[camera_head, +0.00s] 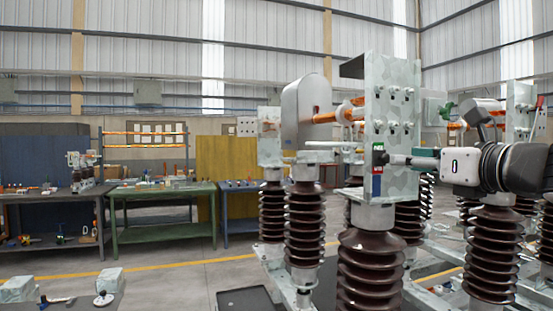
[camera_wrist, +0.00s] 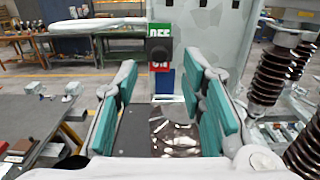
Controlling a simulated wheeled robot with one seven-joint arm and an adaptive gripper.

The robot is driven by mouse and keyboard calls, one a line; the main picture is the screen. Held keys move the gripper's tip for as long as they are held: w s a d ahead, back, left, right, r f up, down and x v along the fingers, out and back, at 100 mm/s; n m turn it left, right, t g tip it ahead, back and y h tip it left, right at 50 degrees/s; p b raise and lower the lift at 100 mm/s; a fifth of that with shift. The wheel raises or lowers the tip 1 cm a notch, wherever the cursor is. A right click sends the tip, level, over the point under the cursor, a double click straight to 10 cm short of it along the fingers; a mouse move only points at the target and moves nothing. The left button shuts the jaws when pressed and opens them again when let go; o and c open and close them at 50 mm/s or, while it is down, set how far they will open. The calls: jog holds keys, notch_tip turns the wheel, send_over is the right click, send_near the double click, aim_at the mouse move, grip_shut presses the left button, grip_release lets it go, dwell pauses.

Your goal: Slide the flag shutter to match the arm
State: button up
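The flag shutter (camera_head: 378,170) is a small upright panel on a galvanised plate (camera_head: 392,92), with a green part on top and a red part below. It also shows in the wrist view, where green (camera_wrist: 160,31) with white lettering sits above red, and a dark round knob (camera_wrist: 160,52) stands out in front. My gripper (camera_head: 405,158) reaches in from the right, close to the shutter. In the wrist view my gripper (camera_wrist: 162,80) has its teal-padded fingers wide apart and empty, with the knob beyond them. A copper-coloured bar (camera_head: 335,116) lies about level behind the plate.
Ribbed brown insulators (camera_head: 369,262) stand under the plate, with more (camera_head: 304,220) to its left and right. Workbenches (camera_head: 163,188) with small parts line the back left. A grey table (camera_wrist: 40,130) is at the left of the wrist view. Floor shows between benches and frame.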

aim_at(388, 158)
jog(key=shift+x, duration=2.45)
grip_shut()
